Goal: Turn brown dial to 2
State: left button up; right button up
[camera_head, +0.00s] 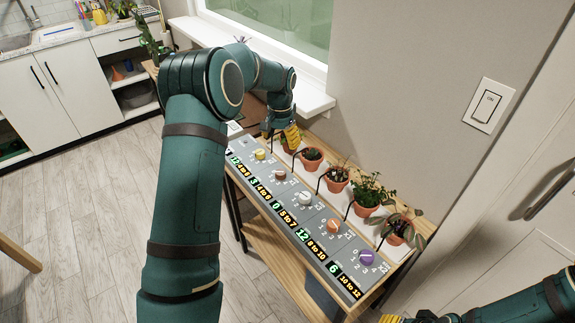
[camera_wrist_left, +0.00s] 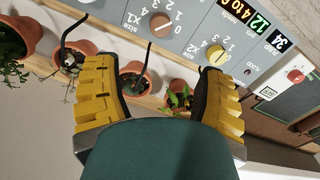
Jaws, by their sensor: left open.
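The brown dial (camera_head: 280,176) sits on the grey control panel (camera_head: 240,146), between a yellow dial (camera_head: 260,155) and a white dial (camera_head: 305,197). In the left wrist view the brown dial (camera_wrist_left: 160,25) is at the top centre, with printed numbers beside it; I cannot clearly tell which number it points to. My left gripper (camera_head: 291,136) is over the row of pots at the panel's far end, apart from the brown dial. Its yellow fingers are spread and empty in the left wrist view (camera_wrist_left: 156,68). My right gripper (camera_head: 410,318) is mostly cut off at the bottom edge.
Potted plants (camera_head: 337,179) with thin black tubes stand along the panel's wall side. An orange dial (camera_head: 333,226) and a purple dial (camera_head: 366,257) are nearer on the panel. A window sill (camera_head: 313,100) juts out behind my left gripper. Open floor (camera_head: 70,215) lies left.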

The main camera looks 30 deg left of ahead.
aim_at(281, 172)
pick_arm(q)
jog(key=f+b, duration=0.1)
jog(key=f, duration=0.3)
jog(key=f+b, duration=0.1)
jog(key=f, duration=0.8)
jog(key=shift+s+f+b, duration=0.25)
jog(key=shift+s+b, duration=0.05)
jog(key=shift+b, duration=0.1)
grip_shut()
